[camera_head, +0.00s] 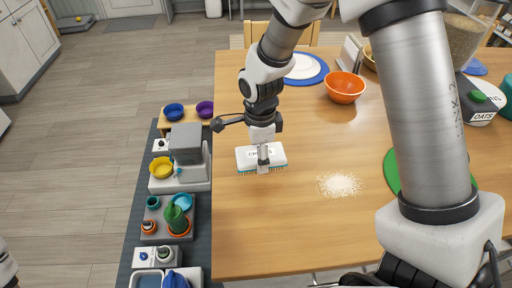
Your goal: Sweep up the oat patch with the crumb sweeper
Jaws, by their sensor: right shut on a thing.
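The crumb sweeper (246,156) is a white block with lettering on its top and teal bristles along its lower edge. My right gripper (263,153) comes down over it from above and is shut on it. The sweeper is upright over the table's left part; I cannot tell if the bristles touch the wood. The oat patch (339,185) is a pale, scattered roundish spot on the wooden table (300,225), to the right of the sweeper and nearer to me. Sweeper and patch are apart. My left gripper does not show.
A green round mat (392,176) lies right of the patch, partly behind my arm. An orange bowl (345,87) and a white plate (302,67) on blue stand farther back. An oats container (481,103) is at right. Wood between sweeper and patch is clear.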

